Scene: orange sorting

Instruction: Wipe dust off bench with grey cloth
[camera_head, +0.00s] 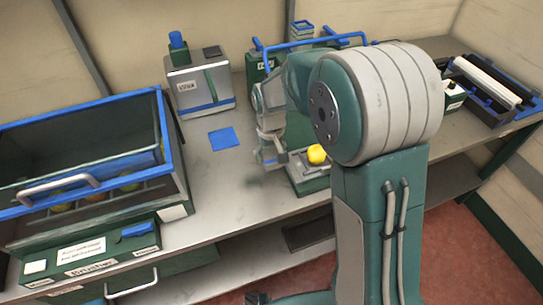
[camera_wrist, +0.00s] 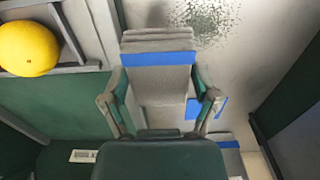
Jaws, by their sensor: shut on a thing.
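My gripper (camera_wrist: 160,85) is shut on the grey cloth (camera_wrist: 158,78), a folded stack with a blue band, held between its two fingers in the wrist view. In the head view my gripper (camera_head: 268,157) is over the bench (camera_head: 215,180), left of the yellow-orange fruit; the cloth is hard to make out there. A patch of dark dust specks (camera_wrist: 207,20) lies on the bench just beyond the cloth in the wrist view. Whether the cloth touches the bench is unclear. I cannot make out the dust in the head view.
A yellow-orange fruit (camera_head: 316,154) sits on a small tray device close to my gripper. A flat blue square (camera_head: 222,138) lies on the bench to the left. A grey box (camera_head: 198,85) stands behind, and a blue-rimmed sorting bin (camera_head: 178,160) stands at left.

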